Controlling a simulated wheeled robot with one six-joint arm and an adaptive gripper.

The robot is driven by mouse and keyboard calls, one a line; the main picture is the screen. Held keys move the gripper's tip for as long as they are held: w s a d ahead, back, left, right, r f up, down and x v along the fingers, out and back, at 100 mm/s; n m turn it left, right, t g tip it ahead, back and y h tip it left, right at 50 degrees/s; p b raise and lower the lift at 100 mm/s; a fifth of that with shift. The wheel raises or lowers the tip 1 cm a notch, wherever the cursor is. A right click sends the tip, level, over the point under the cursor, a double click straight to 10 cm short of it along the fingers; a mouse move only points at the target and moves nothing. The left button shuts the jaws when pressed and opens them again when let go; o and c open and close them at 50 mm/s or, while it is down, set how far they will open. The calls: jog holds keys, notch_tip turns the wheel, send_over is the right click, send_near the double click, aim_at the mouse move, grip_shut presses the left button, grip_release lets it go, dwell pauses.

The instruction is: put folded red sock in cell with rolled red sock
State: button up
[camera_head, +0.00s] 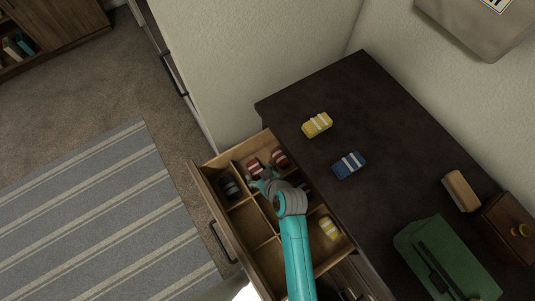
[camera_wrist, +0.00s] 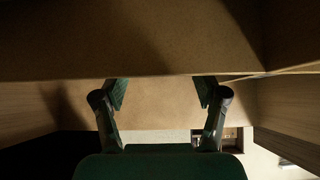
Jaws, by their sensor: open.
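Two red socks with pale stripes, one on the left (camera_head: 254,166) and one on the right (camera_head: 279,157), lie close together at the far end of the open drawer (camera_head: 207,189) in the head view. They appear to share a cell; which one is folded and which is rolled is too small to tell. My gripper (camera_head: 264,182) is low over the drawer, just on the near side of the red socks, and partly covers that area. In the wrist view my gripper (camera_wrist: 160,95) has its fingers apart with nothing between them, facing bare wooden cell surfaces. No sock shows there.
A dark sock (camera_head: 229,186) and a yellow sock (camera_head: 328,228) lie in other drawer cells. On the dresser top (camera_head: 375,105) are a yellow folded sock (camera_head: 317,124), a blue folded sock (camera_head: 349,165) and a green box (camera_head: 445,262). Thin dividers surround my gripper.

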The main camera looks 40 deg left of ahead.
jog(key=v, duration=0.9)
